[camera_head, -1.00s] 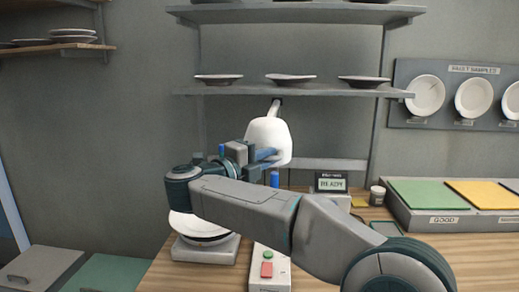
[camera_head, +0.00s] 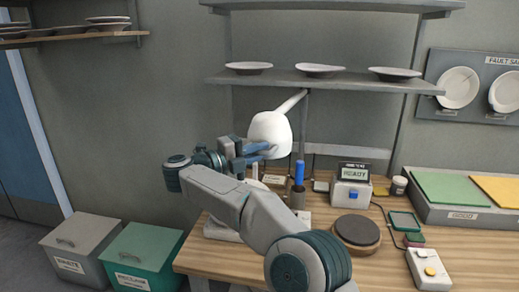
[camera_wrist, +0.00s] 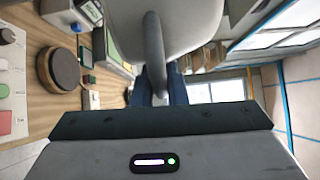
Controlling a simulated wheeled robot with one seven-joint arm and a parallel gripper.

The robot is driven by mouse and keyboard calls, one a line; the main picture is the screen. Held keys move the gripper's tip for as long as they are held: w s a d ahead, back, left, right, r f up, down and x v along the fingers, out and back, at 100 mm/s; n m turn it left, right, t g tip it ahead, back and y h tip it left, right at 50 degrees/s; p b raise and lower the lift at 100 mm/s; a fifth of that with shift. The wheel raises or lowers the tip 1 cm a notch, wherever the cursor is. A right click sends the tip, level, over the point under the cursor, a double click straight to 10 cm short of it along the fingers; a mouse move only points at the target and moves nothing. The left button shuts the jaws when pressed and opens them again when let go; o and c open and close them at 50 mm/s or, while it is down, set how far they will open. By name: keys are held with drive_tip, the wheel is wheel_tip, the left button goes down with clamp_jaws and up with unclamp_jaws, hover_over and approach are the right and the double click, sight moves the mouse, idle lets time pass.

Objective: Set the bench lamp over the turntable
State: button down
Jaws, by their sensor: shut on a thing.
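The bench lamp's white shade (camera_head: 270,132) hangs above the bench on a pale arm running back to a post under the shelf. My gripper (camera_head: 255,150) is shut at the left front of the shade. In the wrist view the shade (camera_wrist: 185,25) fills the top, and its grey handle (camera_wrist: 156,60) runs down between my fingers (camera_wrist: 158,92). The turntable (camera_head: 356,231), a dark round disc, sits on the bench to the right of and below the shade, which is not over it in the picture. The turntable also shows at the left of the wrist view (camera_wrist: 60,68).
A READY display box (camera_head: 351,185), a blue-topped cylinder (camera_head: 299,180) and a small pot (camera_head: 399,185) stand behind the turntable. A button box (camera_head: 428,268) lies to its right. A plate shelf (camera_head: 310,83) is above. My arm hides part of the bench's left side.

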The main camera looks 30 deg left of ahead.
drive_tip(key=shift+r, duration=0.1)
drive_tip(key=c, duration=1.5)
unclamp_jaws()
drive_tip(key=shift+s, duration=0.15)
drive_tip(key=shift+o, duration=0.2)
drive_tip(key=b+v, duration=0.1)
drive_tip(key=v, duration=1.3)
